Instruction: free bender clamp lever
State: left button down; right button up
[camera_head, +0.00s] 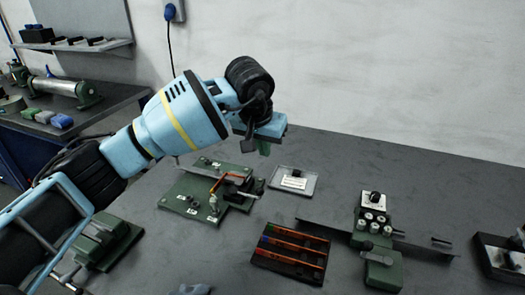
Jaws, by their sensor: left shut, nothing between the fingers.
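A green plate fixture (180,187), which looks like the bender, lies on the grey table below my left arm. An orange-copper strip (218,184) shows on it, beside a dark clamp-like block (243,186) and small upright metal posts. Which part is the clamp lever is too small to tell. My left gripper (256,146) is above and behind the fixture, pointing down, shut and empty, apart from the fixture. My right gripper is not in view.
A dark tray with orange strips (290,252) lies in front. A green device with several rollers (376,250) stands right of it. Another green device (105,240) is at the left. The back right of the table is free.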

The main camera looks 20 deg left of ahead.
pick_arm(q)
notch_tip(320, 180, down, 9)
jog(key=s+p, duration=0.1)
jog(key=shift+r, duration=0.2)
dwell(0.4)
jog(key=shift+s+d, duration=0.1)
dwell(0.4)
